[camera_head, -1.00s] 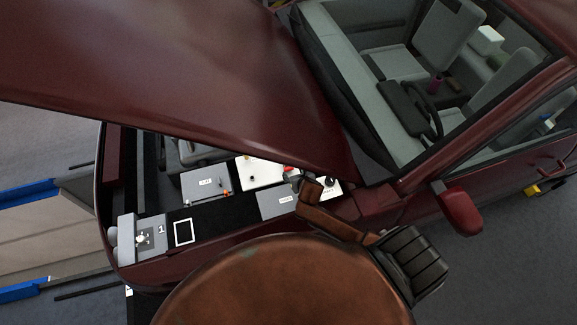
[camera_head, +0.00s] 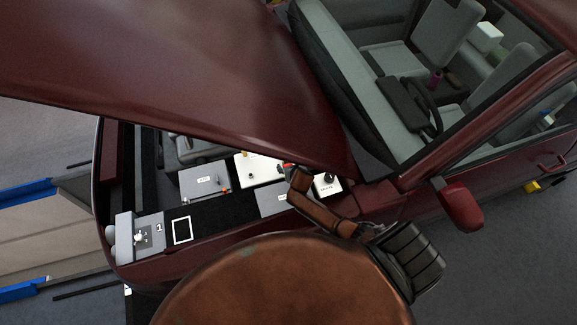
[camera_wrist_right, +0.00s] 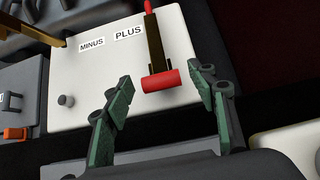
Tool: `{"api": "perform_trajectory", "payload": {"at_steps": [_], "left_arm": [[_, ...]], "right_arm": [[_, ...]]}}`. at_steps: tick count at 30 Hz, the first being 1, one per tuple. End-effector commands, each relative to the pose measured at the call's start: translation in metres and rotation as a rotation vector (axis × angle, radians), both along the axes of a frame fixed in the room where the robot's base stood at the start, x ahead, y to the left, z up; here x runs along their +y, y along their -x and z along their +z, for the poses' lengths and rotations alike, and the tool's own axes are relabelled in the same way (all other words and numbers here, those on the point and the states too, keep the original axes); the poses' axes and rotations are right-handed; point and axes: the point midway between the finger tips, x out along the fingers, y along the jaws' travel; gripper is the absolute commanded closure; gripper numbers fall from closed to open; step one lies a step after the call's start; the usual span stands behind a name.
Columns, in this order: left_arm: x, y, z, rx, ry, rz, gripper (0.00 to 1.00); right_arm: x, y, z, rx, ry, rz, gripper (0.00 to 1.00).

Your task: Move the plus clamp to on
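The plus clamp (camera_wrist_right: 155,47) has a brass body with a red bar across its near end and a red tip at its far end. In the right wrist view it is at the white battery box (camera_wrist_right: 97,72), beside the PLUS label (camera_wrist_right: 128,31). My right gripper (camera_wrist_right: 165,84) is open, with its green-padded fingers on either side of the red bar and no visible grip on it. In the head view my bronze arm link covers much of this area, beside the white box (camera_head: 254,174). My left gripper is in neither view.
A MINUS label (camera_wrist_right: 92,44) and a grey knob (camera_wrist_right: 66,100) are on the battery box. Grey boxes (camera_head: 205,182) stand beside it, and another white box with a black knob (camera_head: 327,187) lies to the right. The raised red hood (camera_head: 190,75) hangs over the bay.

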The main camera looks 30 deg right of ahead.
Motion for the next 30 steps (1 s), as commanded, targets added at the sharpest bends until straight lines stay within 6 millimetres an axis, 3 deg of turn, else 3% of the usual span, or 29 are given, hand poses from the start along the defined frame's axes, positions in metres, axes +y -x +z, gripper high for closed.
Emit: {"api": "perform_trajectory", "payload": {"at_steps": [6,22,30], "left_arm": [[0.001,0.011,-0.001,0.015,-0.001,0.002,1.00],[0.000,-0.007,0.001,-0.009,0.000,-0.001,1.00],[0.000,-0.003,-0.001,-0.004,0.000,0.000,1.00]], "right_arm": [[0.000,0.000,0.000,0.000,0.000,0.000,0.62],[0.000,0.000,0.000,0.000,0.000,0.000,0.99],[0.000,0.001,-0.005,0.001,0.002,0.001,1.00]]}}
